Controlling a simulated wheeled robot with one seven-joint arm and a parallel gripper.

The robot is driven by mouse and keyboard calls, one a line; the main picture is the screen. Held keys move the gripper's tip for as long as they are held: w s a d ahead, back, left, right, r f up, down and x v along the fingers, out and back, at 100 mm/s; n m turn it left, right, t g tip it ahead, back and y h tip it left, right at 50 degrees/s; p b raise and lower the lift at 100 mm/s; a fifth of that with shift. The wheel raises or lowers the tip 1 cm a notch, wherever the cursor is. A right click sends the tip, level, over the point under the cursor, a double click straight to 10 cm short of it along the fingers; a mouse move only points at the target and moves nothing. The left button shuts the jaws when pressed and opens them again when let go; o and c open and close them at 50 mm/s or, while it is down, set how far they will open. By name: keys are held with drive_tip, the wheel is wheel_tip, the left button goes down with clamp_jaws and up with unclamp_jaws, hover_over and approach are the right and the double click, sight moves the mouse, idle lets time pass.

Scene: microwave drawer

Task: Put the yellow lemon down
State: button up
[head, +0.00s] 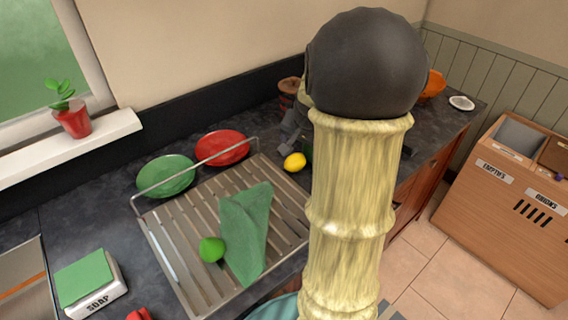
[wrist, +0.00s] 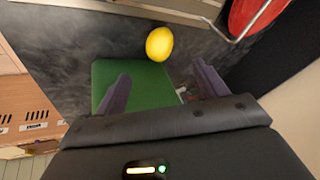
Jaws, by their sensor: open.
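The yellow lemon (head: 295,162) lies on the dark countertop, just right of the metal dish rack. In the wrist view the lemon (wrist: 159,44) shows beyond my fingertips, clear of both fingers. My gripper (wrist: 161,80) is open, its two purple-grey fingers spread apart with nothing between them that they hold. A flat green object (wrist: 125,82) shows below and beside the left finger, and its far edge comes close to the lemon; I cannot tell whether they touch. In the head view my own arm hides most of the gripper and part of the counter.
The dish rack (head: 170,258) holds a green cloth (head: 245,225) and a green lime-like fruit (head: 211,249). A red plate (head: 222,148) and a green plate (head: 166,175) stand behind it. An orange bowl (head: 433,84) is at the far right. A wooden bin unit (head: 500,215) stands right.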

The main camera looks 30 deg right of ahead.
drive_tip(key=s+a+f+n, duration=0.1)
drive_tip(key=s+a+n, duration=0.2)
drive_tip(key=a, duration=0.4)
drive_tip(key=s+a+f+n+g+y, duration=0.1)
drive_tip(key=s+a+f+n, duration=0.1)
drive_tip(key=s+a+n, duration=0.2)
drive_tip(key=s+a+f+n, duration=0.2)
drive_tip(key=s+a+n, duration=0.1)
drive_tip(key=a, duration=0.7)
drive_tip(key=shift+s+a+f+n+g+y, duration=0.15)
drive_tip(key=shift+s+a+n+g+y, duration=0.2)
drive_tip(key=shift+s, duration=0.2)
drive_tip(key=shift+s+a+f, duration=0.1)
drive_tip(key=shift+s+a, duration=0.1)
drive_tip(key=shift+s, duration=0.05)
